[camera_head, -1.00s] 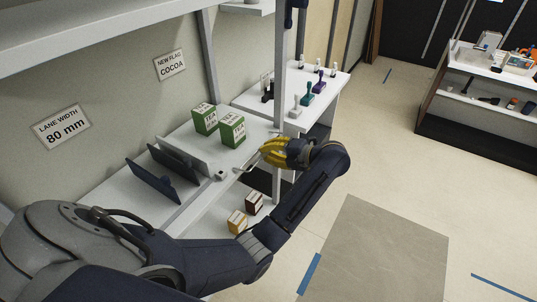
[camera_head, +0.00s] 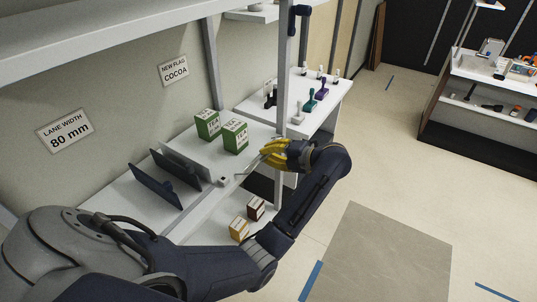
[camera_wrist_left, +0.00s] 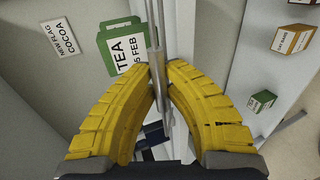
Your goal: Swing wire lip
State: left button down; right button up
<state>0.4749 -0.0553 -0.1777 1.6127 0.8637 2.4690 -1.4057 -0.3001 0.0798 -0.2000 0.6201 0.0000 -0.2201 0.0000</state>
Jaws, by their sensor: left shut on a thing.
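The wire lip (camera_head: 248,170) is a thin metal wire at the front edge of the white shelf (camera_head: 212,226), beside a small white block. My left gripper (camera_head: 266,154) has yellow fingers and is at the wire's far end, in front of the tea boxes. In the left wrist view the gripper (camera_wrist_left: 160,88) is shut on the wire lip (camera_wrist_left: 155,40), which runs up between the fingertips. Two green tea boxes stand on the shelf, the nearer (camera_head: 235,136) and the farther (camera_head: 208,124). My right gripper is not in view.
Grey upright dividers (camera_head: 180,163) stand left of the tea boxes. A white post (camera_head: 283,90) rises close behind the gripper. Yellow (camera_head: 239,229) and dark red (camera_head: 256,208) boxes sit lower down. Stamp-like items (camera_head: 309,100) stand on the counter behind. The floor at right is open.

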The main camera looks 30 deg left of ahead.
pick_arm(q)
jog(key=shift+a+r, duration=0.4)
jog(key=shift+r, duration=0.35)
jog(key=shift+a+r, duration=0.55)
jog(key=shift+a, duration=0.15)
jog(key=shift+a+r, duration=0.35)
jog(key=shift+a, duration=0.4)
jog(key=c, duration=1.6)
grip_release()
jog(key=shift+o, duration=0.8)
jog(key=shift+f, duration=0.1)
